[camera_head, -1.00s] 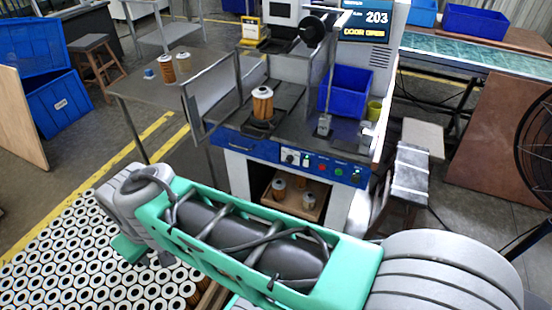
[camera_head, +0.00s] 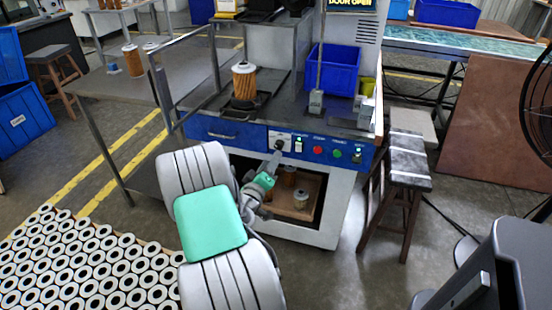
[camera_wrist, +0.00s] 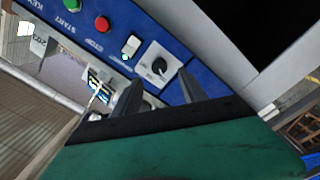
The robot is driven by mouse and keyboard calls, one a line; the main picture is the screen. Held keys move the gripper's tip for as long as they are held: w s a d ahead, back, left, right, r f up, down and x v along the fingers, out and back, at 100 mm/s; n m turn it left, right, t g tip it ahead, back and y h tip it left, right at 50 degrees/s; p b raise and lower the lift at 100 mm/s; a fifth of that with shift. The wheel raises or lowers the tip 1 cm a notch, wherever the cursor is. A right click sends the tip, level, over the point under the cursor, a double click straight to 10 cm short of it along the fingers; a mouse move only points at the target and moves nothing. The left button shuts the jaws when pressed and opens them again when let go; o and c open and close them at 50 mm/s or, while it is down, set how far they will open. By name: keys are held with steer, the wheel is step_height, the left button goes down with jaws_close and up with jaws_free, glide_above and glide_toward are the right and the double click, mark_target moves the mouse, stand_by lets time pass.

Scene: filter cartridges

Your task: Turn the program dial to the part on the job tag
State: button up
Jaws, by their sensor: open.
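The program dial (camera_head: 279,143) is a black knob on a pale plate at the left of the machine's blue control panel. In the wrist view the dial (camera_wrist: 158,66) lies just beyond the fingertips, roughly between them. My gripper (camera_head: 275,158) is in front of the panel, with its dark fingers (camera_wrist: 160,88) spread and nothing between them; I cannot tell whether they touch the knob. The knob's setting is too small to read.
On the panel are a white rocker switch (camera_wrist: 131,46), a red button (camera_wrist: 102,24) and a green button (camera_head: 338,153). A filter cartridge (camera_head: 244,82) stands in the machine. A wooden stool (camera_head: 408,170) stands right of it, with bare floor nearby.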

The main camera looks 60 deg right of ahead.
mark_target(278, 147)
steer(key=d, duration=0.4)
steer(key=w+d, duration=0.1)
steer(key=d, duration=0.1)
steer(key=shift+d+r+p, duration=0.15)
steer(key=shift+d+p, duration=0.15)
steer(key=shift+p, duration=0.1)
jaws_close()
